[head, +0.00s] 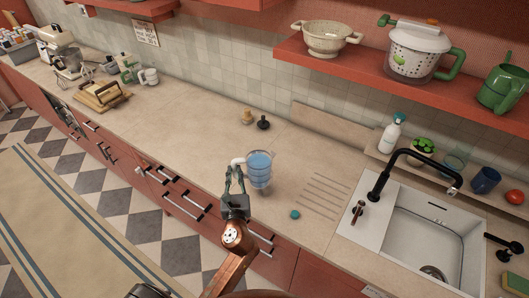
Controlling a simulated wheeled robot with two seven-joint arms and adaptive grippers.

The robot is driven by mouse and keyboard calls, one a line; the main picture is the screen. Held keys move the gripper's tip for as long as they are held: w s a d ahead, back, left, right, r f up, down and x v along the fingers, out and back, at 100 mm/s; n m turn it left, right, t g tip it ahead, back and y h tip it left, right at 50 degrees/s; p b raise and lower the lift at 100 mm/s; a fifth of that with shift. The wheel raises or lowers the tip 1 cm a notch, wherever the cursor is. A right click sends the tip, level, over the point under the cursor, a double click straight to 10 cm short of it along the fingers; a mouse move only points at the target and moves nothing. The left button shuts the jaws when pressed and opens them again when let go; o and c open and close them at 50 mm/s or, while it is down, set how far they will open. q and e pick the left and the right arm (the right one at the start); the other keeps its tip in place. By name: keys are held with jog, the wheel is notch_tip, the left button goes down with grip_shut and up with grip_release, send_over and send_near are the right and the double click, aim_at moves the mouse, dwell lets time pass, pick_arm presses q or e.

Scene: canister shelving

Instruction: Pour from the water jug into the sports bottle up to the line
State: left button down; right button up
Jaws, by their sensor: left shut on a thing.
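The water jug (260,172) is clear with blue water in it and a white handle on its left side. It looks upright at the counter's front part; I cannot tell whether it touches the counter. My left gripper (236,172) is shut on the jug's handle, with the arm coming up from below. I cannot make out a sports bottle or its line in the head view. A small teal round piece (295,214) lies on the counter right of the jug. My right gripper is out of view.
The sink (430,235) with a black faucet (378,186) is at the right, beside drain grooves (322,194). A red shelf (420,85) with pots overhangs the back.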

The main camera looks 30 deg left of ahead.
pick_arm(q)
jog(key=s+a+r+g+y+p, duration=0.1)
jog(key=a+r+g+y+p, duration=0.1)
jog(key=a+r+p, duration=0.3)
jog(key=shift+a+r+n+g+y, duration=0.4)
jog(key=shift+a+r+y, duration=0.25)
jog(key=shift+a, duration=0.35)
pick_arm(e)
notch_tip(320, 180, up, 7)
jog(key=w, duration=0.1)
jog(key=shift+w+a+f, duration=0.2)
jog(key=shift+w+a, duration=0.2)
pick_arm(q)
jog(key=shift+s, duration=0.1)
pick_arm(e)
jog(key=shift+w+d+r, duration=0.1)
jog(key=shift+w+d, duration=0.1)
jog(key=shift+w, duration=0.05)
